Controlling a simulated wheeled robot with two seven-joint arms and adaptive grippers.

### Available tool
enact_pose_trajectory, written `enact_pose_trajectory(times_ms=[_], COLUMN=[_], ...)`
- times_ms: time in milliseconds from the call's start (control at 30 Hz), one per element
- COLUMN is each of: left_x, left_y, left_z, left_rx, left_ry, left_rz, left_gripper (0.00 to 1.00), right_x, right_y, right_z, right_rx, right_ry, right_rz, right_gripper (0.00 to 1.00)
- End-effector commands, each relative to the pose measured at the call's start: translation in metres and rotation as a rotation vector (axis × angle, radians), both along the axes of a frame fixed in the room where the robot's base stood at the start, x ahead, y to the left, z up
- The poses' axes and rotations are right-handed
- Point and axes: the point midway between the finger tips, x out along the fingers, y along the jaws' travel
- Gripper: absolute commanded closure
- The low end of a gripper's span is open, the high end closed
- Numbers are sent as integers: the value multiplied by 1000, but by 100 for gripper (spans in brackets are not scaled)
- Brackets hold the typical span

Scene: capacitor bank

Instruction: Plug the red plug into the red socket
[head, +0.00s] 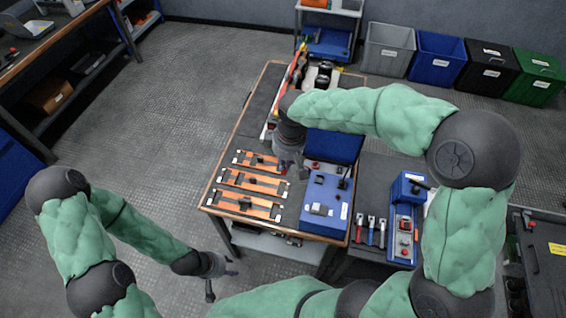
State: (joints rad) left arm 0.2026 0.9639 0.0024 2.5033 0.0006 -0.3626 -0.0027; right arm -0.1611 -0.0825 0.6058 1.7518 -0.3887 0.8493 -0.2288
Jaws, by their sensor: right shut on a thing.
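My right gripper (289,172) points down over the workbench, between the orange bars and the blue box. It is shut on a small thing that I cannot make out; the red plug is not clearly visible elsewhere. A blue box (335,211) on the bench carries several dark fittings on its top. A small red spot (316,166) shows near its far edge; I cannot tell whether it is the red socket. My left gripper (222,279) is open and empty, low and in front of the bench, apart from everything.
Several orange bars (231,203) with dark parts lie on the workbench's left side. Right of it, a side table holds red and blue-handled tools (371,231) and a blue tray (391,245) with red parts. Bins stand at the back right. Floor on the left is clear.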

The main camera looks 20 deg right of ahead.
Motion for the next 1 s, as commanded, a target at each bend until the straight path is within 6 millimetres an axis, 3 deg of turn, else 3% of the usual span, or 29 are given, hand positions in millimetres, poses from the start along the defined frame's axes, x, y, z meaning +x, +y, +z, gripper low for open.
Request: enact_pose_trajectory(times_ms=[1000], left_x=[0], left_y=[0], left_z=[10], left_rx=[0], left_ry=[0], left_rz=[0], left_gripper=[60], right_x=[29], right_y=[-44], right_z=[-1], right_rx=[6], right_ry=[-2], right_rz=[-1], right_gripper=[100])
